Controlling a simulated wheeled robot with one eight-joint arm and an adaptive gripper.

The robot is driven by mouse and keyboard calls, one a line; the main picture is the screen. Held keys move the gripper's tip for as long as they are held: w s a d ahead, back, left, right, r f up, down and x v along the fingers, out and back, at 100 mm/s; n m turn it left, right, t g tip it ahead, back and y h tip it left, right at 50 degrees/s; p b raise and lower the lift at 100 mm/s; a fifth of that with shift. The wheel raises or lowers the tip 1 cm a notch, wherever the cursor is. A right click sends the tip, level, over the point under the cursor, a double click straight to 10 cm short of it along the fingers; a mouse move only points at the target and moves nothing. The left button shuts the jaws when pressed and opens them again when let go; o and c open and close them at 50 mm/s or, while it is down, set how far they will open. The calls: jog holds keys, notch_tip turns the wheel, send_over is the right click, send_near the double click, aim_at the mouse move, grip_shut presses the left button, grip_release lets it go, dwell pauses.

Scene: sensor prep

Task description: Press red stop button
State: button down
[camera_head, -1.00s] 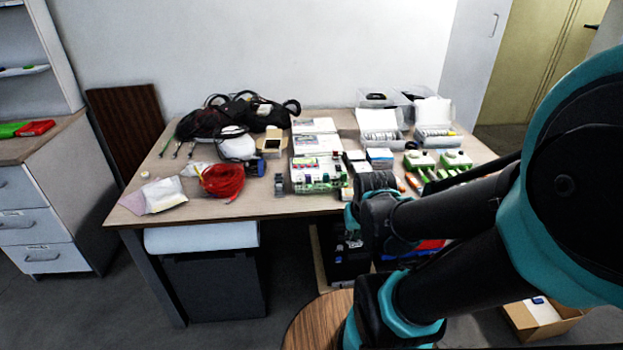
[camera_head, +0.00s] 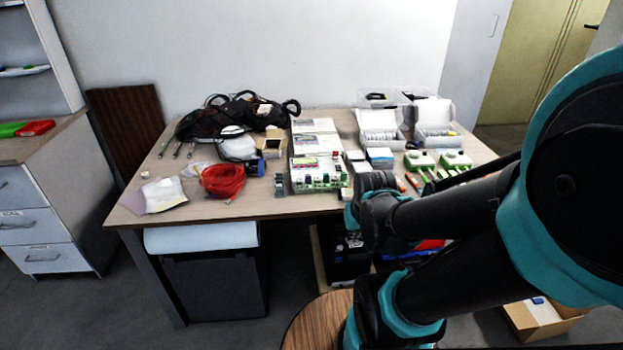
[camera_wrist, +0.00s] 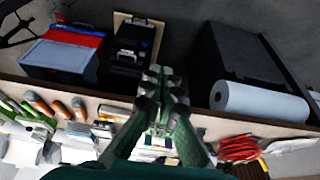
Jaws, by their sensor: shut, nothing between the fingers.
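I cannot make out a red stop button for certain in either view. A light board with small modules and coloured parts (camera_head: 320,172) lies near the front middle of the table (camera_head: 262,207). My gripper (camera_wrist: 163,76) shows in the middle of the wrist view, its fingers together with nothing between them. It points past the table's front edge, toward the floor side. In the head view my arm hides most of the gripper, near the front edge right of the board.
On the table are a red cable coil (camera_head: 222,181), black cables (camera_head: 235,115), white open boxes (camera_head: 380,125) and green devices (camera_head: 455,160). Under it are a paper roll (camera_wrist: 258,102), a black case (camera_wrist: 131,50) and a blue-red box (camera_wrist: 62,52). A red item (camera_head: 36,128) lies on the left cabinet.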

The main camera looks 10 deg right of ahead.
dwell(0.4)
notch_tip(320, 180, up, 9)
jog(key=m+t+y, duration=0.1)
jog(key=m+t, duration=0.4)
jog(key=m, duration=0.3)
send_over(316, 167)
jog(key=shift+f, duration=0.1)
jog(key=shift+f, duration=4.4)
jog(key=shift+f, duration=0.15)
jog(key=shift+f, duration=0.25)
